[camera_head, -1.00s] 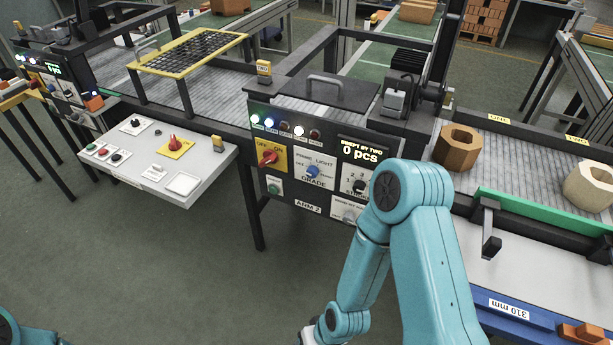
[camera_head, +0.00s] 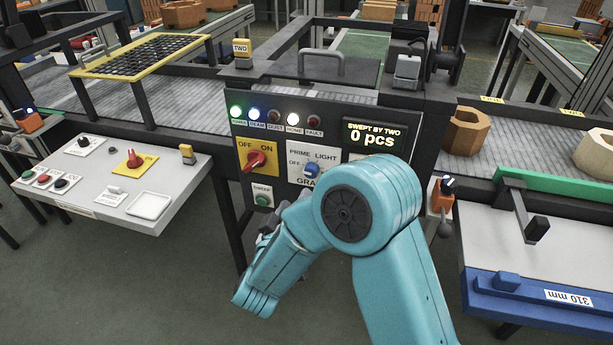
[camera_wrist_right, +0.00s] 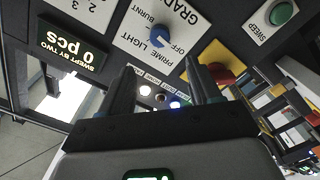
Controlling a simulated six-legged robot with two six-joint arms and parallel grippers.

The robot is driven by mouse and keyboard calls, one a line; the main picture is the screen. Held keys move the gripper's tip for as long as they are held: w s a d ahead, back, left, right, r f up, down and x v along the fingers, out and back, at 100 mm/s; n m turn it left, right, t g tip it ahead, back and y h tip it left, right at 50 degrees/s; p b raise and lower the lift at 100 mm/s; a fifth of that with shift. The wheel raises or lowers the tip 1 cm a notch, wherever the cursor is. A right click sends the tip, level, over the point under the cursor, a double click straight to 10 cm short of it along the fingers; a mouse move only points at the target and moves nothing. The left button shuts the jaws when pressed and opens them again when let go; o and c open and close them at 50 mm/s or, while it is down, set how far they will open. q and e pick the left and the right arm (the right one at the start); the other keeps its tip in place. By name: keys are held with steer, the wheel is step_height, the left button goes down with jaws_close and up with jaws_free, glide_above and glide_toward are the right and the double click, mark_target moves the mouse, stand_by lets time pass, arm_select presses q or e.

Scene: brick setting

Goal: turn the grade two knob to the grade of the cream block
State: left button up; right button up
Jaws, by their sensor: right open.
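The blue grade knob (camera_head: 311,170) sits on a white plate on the dark panel, with PRIME, LIGHT and OFF marks around it. My arm hides part of the plate. The knob also shows in the right wrist view (camera_wrist_right: 157,36), where BURNT is readable too; its exact pointing is too small to tell. The cream block (camera_head: 595,152) stands on the right conveyor, cut by the picture edge. My right gripper (camera_wrist_right: 160,88) is open and empty, its fingers apart from the knob and below it in the wrist view. My left gripper is out of view.
A red switch (camera_head: 257,161) on a yellow plate and a green SWEEP button (camera_head: 263,199) are close beside the knob. The display (camera_head: 374,137) reads 0 pcs. A brown block (camera_head: 467,132) stands left of the cream one. A white control desk (camera_head: 110,185) is at left.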

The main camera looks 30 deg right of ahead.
mark_target(309, 173)
steer(key=x, duration=1)
steer(key=shift+d+f+p, duration=0.15)
steer(key=shift+d+p, duration=0.05)
steer(key=shift+p, duration=0.15)
steer(key=shift+w, duration=0.1)
steer(key=c, duration=1.1)
